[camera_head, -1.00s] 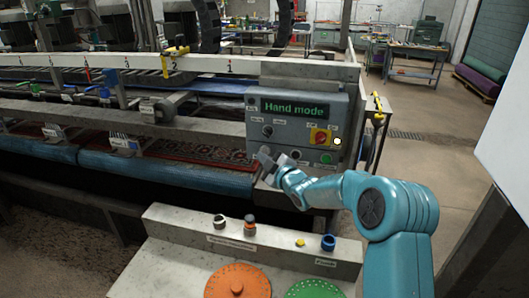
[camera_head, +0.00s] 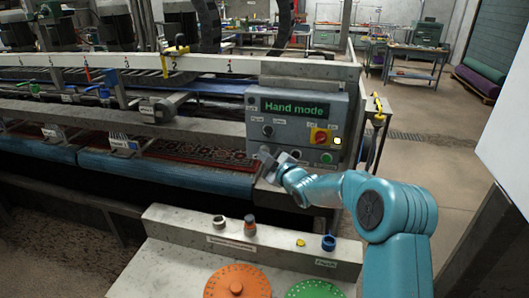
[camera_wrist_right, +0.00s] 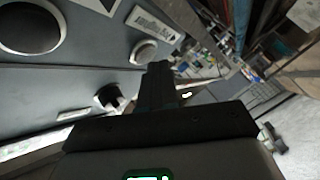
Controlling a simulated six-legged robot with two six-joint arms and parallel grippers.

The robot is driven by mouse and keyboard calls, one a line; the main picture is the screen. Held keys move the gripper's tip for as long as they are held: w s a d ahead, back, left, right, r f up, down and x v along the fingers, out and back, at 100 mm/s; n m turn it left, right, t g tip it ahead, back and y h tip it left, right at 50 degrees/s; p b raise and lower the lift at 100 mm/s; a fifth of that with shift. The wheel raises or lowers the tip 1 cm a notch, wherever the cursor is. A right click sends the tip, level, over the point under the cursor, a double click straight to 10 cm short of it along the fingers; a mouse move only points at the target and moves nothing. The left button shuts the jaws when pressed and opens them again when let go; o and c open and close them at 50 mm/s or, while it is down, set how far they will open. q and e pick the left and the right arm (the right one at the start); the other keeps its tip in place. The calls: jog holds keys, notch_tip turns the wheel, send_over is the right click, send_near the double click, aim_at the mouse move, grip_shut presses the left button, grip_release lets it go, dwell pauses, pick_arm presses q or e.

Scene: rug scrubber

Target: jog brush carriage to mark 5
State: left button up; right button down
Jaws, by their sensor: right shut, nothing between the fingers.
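The grey control panel (camera_head: 290,118) has a green display (camera_head: 294,108) reading "Hand mode". It carries a black selector knob (camera_head: 268,131), a red-and-yellow switch (camera_head: 321,137) and a green button (camera_head: 326,157). My right gripper (camera_head: 264,154) is shut and empty at the panel's lower left; contact cannot be told. In the right wrist view, its dark fingers (camera_wrist_right: 158,78) point along the panel face beside a round button (camera_wrist_right: 144,52) and a black knob (camera_wrist_right: 108,97). The rail (camera_head: 205,65) bears number marks. A red pointer (camera_head: 87,73) shows near its left part; its exact mark is unclear.
The machine's blue roller (camera_head: 165,172) and patterned rug (camera_head: 200,151) lie left of the panel. Open floor is at right.

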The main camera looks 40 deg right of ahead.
jog(key=shift+w+d, duration=0.25)
jog(key=shift+d, duration=0.05)
dwell(2.5)
jog(key=shift+s+a+b, duration=0.5)
jog(key=shift+a+b, duration=0.15)
jog(key=shift+b, duration=0.55)
jog(key=s+a+b, duration=0.3)
jog(key=b, duration=0.3)
jog(key=shift+s+a, duration=0.1)
jog(key=shift+a, duration=0.3)
